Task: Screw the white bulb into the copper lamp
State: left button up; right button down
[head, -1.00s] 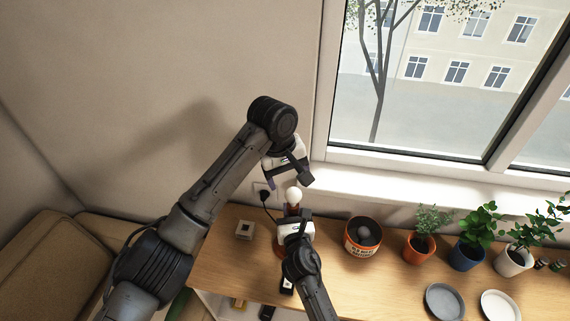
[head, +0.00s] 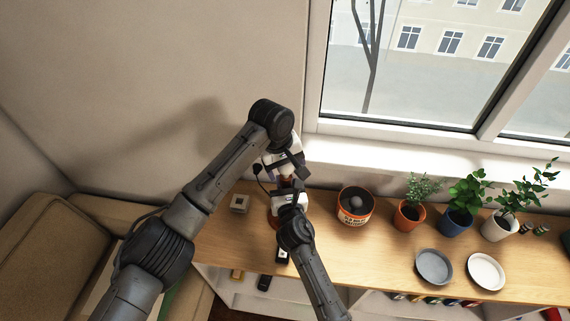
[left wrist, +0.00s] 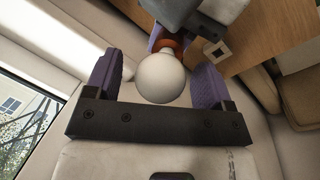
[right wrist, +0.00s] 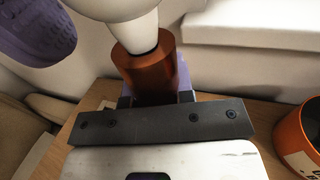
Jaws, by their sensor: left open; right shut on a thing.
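The white bulb (left wrist: 160,77) stands upright at the top of the copper lamp (right wrist: 148,72); how deep its thread sits cannot be told. In the head view the bulb is hidden by my left gripper (head: 284,174). My left gripper's purple fingers (left wrist: 156,72) are open on both sides of the bulb, with gaps showing; one finger also shows in the right wrist view. My right gripper (right wrist: 155,92) is shut on the copper lamp's stem, just below the bulb. The lamp's base (head: 273,222) shows partly behind the right gripper on the wooden counter.
A grey plate (head: 434,266) and a white plate (head: 486,271) lie at the right front. The wall and window sill are close behind.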

pick_arm(q)
jog(key=shift+c, duration=0.4)
jog(key=c, duration=1)
jog(key=m+g, duration=0.1)
jog(key=m, duration=0.5)
jog(key=shift+d, duration=0.1)
jog(key=m+g, duration=0.1)
jog(key=m, duration=0.5)
jog(key=o, duration=1.1)
jog(key=shift+c, duration=0.2)
jog(key=v, duration=1.2)
jog(key=shift+d, duration=0.2)
jog(key=shift+w, duration=0.15)
